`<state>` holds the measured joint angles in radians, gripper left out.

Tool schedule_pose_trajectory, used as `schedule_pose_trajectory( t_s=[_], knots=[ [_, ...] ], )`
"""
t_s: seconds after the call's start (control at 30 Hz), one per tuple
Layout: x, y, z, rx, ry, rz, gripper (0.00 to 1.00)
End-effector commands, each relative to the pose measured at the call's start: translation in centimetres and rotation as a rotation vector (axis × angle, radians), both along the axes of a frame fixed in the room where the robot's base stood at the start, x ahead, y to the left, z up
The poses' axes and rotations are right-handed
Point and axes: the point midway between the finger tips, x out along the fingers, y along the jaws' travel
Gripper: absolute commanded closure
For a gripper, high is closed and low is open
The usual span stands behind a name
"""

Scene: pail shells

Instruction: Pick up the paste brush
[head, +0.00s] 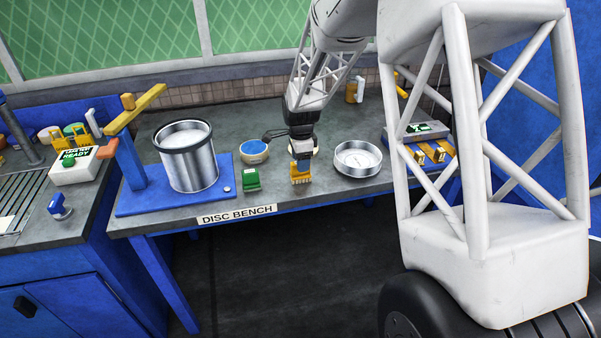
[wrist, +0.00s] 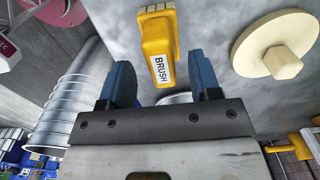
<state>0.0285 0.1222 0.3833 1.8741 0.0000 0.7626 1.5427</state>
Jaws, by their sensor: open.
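The paste brush (wrist: 158,35) is yellow, with a white BRUSH label and pale bristles at the top of the wrist view. In the head view, a yellow piece that appears to be the brush (head: 300,174) is on the grey bench near its front edge, just below my gripper (head: 300,152). In the wrist view my gripper (wrist: 161,72) is open, its two blue fingers apart. The brush's labelled end shows between them in the picture, touching neither. I cannot tell how much height separates them.
On the disc bench (head: 330,188), a large metal pail (head: 188,160) stands left on a blue stand. A green block (head: 251,180) and a blue-and-yellow tub (head: 253,151) are left of the brush. A shallow metal dish (head: 358,157) is to its right.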

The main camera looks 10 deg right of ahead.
Motion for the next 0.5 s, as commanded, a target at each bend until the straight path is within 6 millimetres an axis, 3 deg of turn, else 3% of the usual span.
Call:
schedule_pose_trajectory(
  t_s=[0.23,0.5],
  knots=[
    [0.1,0.0,-2.8,0.000,0.000,0.000,0.43],
    [0.2,0.0,-3.5,0.000,-0.001,0.000,0.43]
  ],
)
